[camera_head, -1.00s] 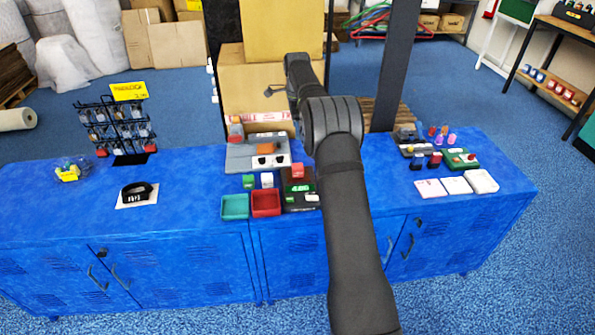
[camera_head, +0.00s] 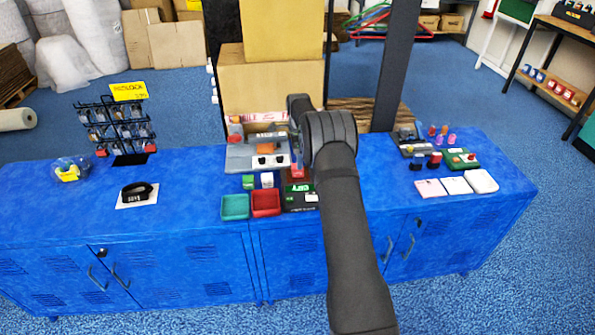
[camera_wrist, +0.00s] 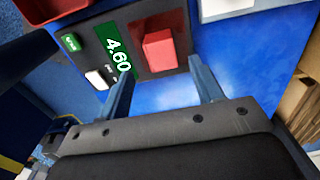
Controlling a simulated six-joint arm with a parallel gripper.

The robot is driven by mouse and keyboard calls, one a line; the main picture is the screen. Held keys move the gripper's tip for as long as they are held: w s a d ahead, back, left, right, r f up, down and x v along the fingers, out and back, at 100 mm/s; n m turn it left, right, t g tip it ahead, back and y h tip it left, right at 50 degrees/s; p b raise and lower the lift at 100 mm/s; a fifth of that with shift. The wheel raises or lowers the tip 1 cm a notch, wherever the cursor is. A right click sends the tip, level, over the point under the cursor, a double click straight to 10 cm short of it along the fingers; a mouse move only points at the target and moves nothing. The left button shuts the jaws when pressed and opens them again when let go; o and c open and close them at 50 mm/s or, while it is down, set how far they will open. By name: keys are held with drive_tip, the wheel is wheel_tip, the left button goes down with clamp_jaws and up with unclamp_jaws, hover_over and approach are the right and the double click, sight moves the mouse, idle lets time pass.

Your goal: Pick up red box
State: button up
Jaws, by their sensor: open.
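The red box (camera_wrist: 159,50) sits on the dark red plate of a black scale (camera_wrist: 88,40) in the wrist view. In the head view a small part of the red box (camera_head: 297,171) shows beside my arm, above the scale (camera_head: 299,201). My gripper (camera_wrist: 161,68) is open and empty. Its two fingertips are apart, to the left and right of the box's near end in the wrist picture. I cannot tell how high the fingers are above it. In the head view my arm hides the gripper.
A red tray (camera_head: 265,210) and a green tray (camera_head: 235,212) lie left of the scale. A small green box (camera_head: 249,182) and a white box (camera_head: 267,180) stand behind them. A grey device (camera_head: 240,158) is farther back.

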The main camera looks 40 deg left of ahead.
drive_tip(key=shift+a+f, duration=0.2)
drive_tip(key=shift+f, duration=2.45)
drive_tip(key=c, duration=1.2)
drive_tip(key=shift+r, duration=0.1)
